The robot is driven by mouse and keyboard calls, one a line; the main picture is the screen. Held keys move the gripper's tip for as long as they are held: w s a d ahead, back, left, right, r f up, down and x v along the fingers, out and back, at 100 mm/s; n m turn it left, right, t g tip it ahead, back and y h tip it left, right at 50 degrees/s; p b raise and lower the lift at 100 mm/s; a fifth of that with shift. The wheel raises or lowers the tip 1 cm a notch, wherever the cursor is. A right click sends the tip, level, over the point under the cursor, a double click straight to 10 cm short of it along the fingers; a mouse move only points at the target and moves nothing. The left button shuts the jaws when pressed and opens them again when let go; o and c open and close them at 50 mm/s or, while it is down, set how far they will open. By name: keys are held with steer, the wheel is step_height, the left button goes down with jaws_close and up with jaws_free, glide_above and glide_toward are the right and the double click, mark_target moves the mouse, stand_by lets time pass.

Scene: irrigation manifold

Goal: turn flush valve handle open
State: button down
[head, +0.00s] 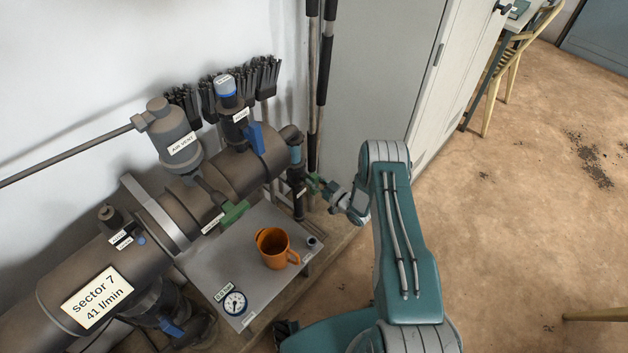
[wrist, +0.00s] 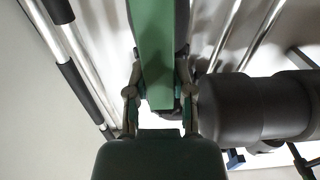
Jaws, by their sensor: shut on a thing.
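A green handle (wrist: 157,50) fills the upper middle of the wrist view, and the two fingers of my gripper (wrist: 160,92) are closed on its sides. In the head view my gripper (head: 322,187) reaches left to the dark vertical valve pipe (head: 298,201) at the right end of the manifold. Only a small green bit of the held handle (head: 312,180) shows there. The label on that pipe is too small to read, so I cannot confirm it is the flush valve. How far the handle is turned is unclear.
A second green handle (head: 234,213) sits lower on the manifold pipe (head: 236,168). An orange mug (head: 272,248) and a gauge (head: 235,303) are on the grey bench (head: 215,262). Poles (head: 319,95) and a cabinet (head: 378,75) stand behind the gripper.

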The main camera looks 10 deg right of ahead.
steer(key=shift+c, duration=2.4)
jaws_free()
steer(key=v, duration=1.2)
steer(key=shift+w, duration=0.1)
